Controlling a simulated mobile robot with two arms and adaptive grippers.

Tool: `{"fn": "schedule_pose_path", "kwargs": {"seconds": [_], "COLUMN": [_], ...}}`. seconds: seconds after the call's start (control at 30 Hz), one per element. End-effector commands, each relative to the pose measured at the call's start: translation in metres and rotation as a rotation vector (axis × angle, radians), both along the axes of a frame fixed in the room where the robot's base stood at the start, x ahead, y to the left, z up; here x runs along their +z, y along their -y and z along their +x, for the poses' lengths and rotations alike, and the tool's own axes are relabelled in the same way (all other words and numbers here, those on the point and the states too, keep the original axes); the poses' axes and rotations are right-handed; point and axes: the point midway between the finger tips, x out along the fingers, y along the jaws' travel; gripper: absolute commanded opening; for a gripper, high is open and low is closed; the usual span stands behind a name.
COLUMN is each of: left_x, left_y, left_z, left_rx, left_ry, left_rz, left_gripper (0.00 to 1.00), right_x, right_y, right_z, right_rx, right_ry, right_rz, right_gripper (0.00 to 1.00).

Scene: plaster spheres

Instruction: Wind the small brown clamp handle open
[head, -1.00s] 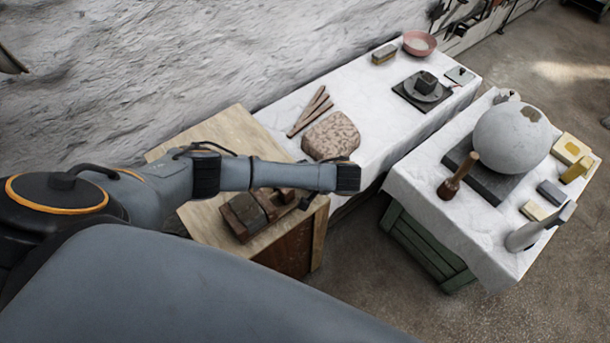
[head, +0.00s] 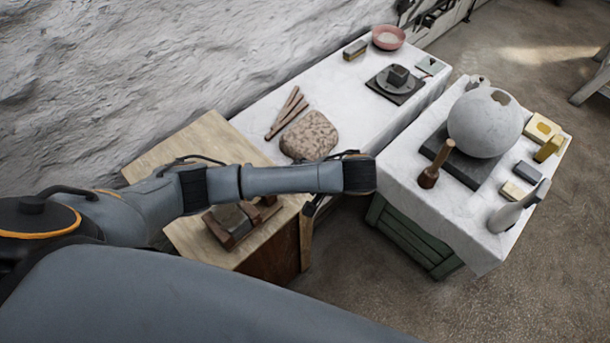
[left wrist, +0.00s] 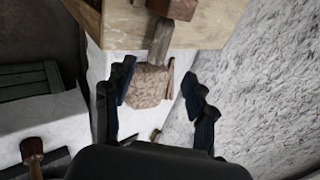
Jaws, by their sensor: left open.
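A brown wooden clamp (head: 228,236), with a greyish piece between its parts, sits on the pale wooden bench (head: 190,150), partly hidden behind my left arm. In the left wrist view, a reddish-brown block (left wrist: 173,8) shows at the bench edge, and a greyish-brown wooden piece (left wrist: 159,42) sticks out past it; I cannot tell if this is the handle. My left gripper (left wrist: 158,76) is open and empty. Its two dark fingers are spread wide, with the wooden piece beyond the gap between them. In the head view the gripper is mostly hidden by the wrist. My right gripper is not seen.
A speckled stone slab (head: 309,136) and wooden sticks (head: 288,112) lie on the white-covered table behind. The right table holds a plaster sphere (head: 485,122), a mallet (head: 434,166) and several small tools. A rough wall (head: 120,70) runs along the back. Floor shows between the tables.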

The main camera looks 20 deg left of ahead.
Motion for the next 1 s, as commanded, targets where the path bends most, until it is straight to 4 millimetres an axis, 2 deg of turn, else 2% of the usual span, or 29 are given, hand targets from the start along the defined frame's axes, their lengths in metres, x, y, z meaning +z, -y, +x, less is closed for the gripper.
{"fn": "schedule_pose_path", "kwargs": {"seconds": [0.33,0.43,0.57,0.7,0.9,1.0], "left_x": [0.003,0.001,0.001,0.019,0.048,0.046], "left_y": [0.002,-0.006,-0.031,-0.055,-0.067,-0.068], "left_z": [-0.001,0.002,0.013,0.027,0.038,0.039], "left_rx": [0.0,0.015,0.057,0.067,0.034,0.029], "left_ry": [0.0,-0.025,-0.124,-0.206,-0.229,-0.233], "left_rz": [-0.001,-0.026,-0.164,-0.381,-0.572,-0.59], "left_gripper": [0.56,0.56,0.56,0.56,0.56,0.56], "right_x": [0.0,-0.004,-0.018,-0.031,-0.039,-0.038], "right_y": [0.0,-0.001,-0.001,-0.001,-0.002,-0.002], "right_z": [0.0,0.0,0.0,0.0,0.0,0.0], "right_rx": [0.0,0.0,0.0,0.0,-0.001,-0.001], "right_ry": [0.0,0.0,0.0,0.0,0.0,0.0], "right_rz": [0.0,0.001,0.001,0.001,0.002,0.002], "right_gripper": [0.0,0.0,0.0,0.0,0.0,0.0]}}
